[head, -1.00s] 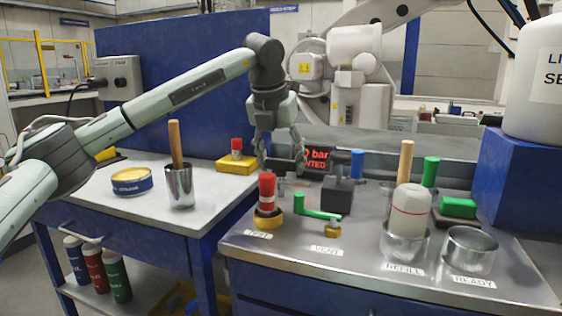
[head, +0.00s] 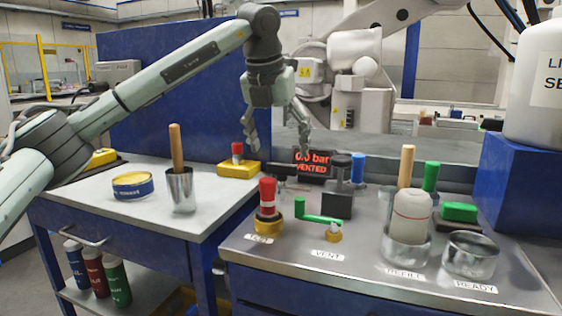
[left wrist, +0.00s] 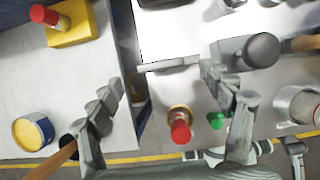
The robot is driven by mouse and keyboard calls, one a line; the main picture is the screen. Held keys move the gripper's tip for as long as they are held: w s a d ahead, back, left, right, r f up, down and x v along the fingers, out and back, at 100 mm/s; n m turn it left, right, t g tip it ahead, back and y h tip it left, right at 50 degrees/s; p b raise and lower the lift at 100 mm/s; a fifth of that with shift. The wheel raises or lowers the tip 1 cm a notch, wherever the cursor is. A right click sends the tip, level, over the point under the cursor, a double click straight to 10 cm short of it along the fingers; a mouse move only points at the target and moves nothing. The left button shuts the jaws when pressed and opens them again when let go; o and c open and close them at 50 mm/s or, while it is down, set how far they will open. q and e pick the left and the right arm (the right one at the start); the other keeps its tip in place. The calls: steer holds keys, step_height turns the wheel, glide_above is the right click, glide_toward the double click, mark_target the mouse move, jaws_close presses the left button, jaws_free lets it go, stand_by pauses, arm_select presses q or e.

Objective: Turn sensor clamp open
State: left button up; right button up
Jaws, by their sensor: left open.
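What looks like the sensor clamp is a dark block (head: 337,205) with a black round-topped knob (head: 342,161) on the steel bench. In the left wrist view the knob (left wrist: 262,50) is at upper right and a grey bar (left wrist: 168,65) extends left. In the left wrist view the bar shows between the fingers (left wrist: 160,82); the knob is outside, right of the right finger.
A red-topped valve (head: 267,198) and a green vent lever (head: 318,217) stand in front. A display (head: 314,162) reads 0.0 bar, vented. A white-topped bottle (head: 411,213) sits in the refill cup; the ready cup (head: 471,256) is right. A metal cup (head: 181,190) stands left.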

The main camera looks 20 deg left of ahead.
arm_select(q)
steer(key=v, duration=0.6)
steer(key=shift+r, duration=0.25)
